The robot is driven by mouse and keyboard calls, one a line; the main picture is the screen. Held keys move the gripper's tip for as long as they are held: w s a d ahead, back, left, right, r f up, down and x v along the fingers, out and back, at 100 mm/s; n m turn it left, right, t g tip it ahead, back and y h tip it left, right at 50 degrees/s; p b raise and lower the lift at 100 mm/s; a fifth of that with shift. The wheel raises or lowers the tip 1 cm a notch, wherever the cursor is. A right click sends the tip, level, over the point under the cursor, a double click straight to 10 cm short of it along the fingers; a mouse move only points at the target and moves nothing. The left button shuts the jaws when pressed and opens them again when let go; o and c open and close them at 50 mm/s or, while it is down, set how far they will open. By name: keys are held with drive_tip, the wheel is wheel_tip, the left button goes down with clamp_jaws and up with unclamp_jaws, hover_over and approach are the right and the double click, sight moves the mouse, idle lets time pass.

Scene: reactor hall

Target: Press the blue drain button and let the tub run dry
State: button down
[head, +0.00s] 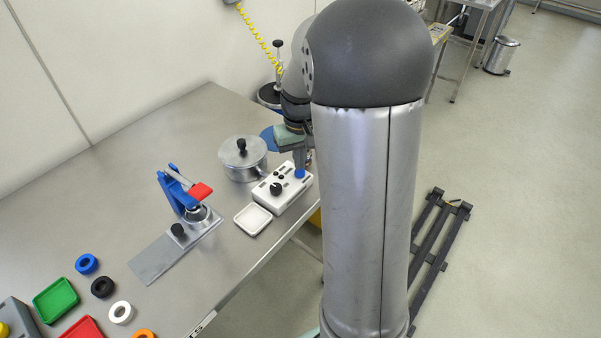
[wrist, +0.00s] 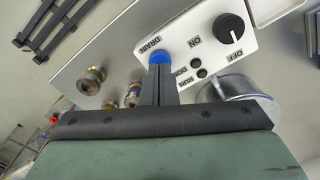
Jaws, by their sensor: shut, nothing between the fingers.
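A white control box (head: 283,189) stands near the table's right edge. It has a black knob marked ON and OFF (wrist: 229,28) and two small dark round parts by the RUN label. The blue drain button (wrist: 160,57) is at its DRAIN label and also shows in the head view (head: 299,174). My gripper (wrist: 159,68) is shut and empty, fingertips right at the button, partly covering it. I cannot tell whether the button is pressed down. A lidded metal vessel (head: 243,160) stands beside the box, perhaps the tub. Its inside is hidden.
A white tray (head: 253,219) lies before the box. A blue-framed press with a red handle (head: 200,191) stands to the left. Several coloured rings and a green tray (head: 56,299) lie at front left. Brass fittings (wrist: 91,80) show near the fingers in the wrist view.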

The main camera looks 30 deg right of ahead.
drive_tip(key=shift+f+b, duration=0.55)
drive_tip(key=shift+f, duration=0.3)
drive_tip(key=shift+r+p, duration=0.8)
drive_tip(key=shift+r, duration=0.3)
drive_tip(key=shift+r+p, duration=1.8)
drive_tip(key=shift+r, duration=0.75)
drive_tip(key=shift+f, duration=0.1)
